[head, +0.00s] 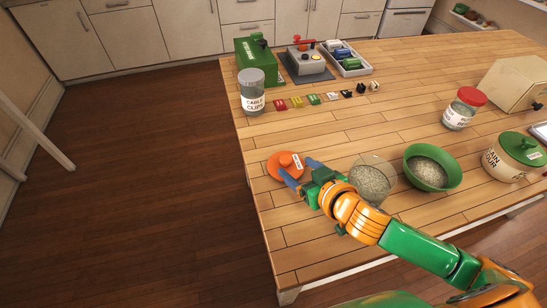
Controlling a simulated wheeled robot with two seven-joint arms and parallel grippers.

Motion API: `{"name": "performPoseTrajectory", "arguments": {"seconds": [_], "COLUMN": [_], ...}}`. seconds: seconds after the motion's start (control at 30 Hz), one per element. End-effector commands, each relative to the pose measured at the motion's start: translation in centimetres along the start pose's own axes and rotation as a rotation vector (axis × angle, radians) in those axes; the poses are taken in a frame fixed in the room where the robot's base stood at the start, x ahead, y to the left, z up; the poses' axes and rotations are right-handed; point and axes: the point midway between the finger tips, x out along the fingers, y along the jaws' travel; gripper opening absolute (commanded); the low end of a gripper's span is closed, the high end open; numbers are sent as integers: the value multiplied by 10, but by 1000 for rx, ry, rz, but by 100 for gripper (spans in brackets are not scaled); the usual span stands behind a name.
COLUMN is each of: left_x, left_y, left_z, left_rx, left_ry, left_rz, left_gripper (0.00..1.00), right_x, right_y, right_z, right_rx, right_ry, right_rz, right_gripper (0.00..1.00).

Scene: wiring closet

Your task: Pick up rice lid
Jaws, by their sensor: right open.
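An orange round lid (283,159) with a knob and a small white label lies flat on the wooden table, near its left edge. The label is too small to read. My right gripper (297,168) is at the lid's near right side with its blue fingers spread and nothing held between them. One finger overlaps the lid's near edge; I cannot tell whether it touches. An open clear jar of pale grains (371,180) stands right of the gripper, partly hidden by my right arm. My left gripper is not in view.
A green bowl of grains (430,172) and a green-lidded flour jar (507,160) stand to the right. A red-lidded jar (462,108), a cable clips jar (251,92) and small coloured blocks (297,102) sit farther back. The table's left edge (255,190) is close to the lid.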

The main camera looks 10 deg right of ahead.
Motion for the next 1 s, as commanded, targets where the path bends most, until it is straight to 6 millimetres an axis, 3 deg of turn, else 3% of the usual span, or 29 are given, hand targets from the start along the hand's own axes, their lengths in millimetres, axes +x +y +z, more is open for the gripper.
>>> {"name": "performPoseTrajectory", "arguments": {"seconds": [0.27, 0.5, 0.73, 0.77, 1.0], "left_x": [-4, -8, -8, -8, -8], "left_y": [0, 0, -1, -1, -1], "left_z": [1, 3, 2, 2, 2], "left_rx": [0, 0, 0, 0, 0], "left_ry": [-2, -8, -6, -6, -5], "left_rz": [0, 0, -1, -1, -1], "left_gripper": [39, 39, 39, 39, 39], "right_x": [27, 68, 73, 73, 72], "right_y": [1, 0, 0, 0, 0], "right_z": [-3, -2, -1, -1, -1], "right_rx": [2, 2, 0, 0, 0], "right_ry": [9, 8, 7, 7, 6], "right_rz": [-2, -3, -5, -5, -4], "right_gripper": [76, 76, 76, 74, 9]}}
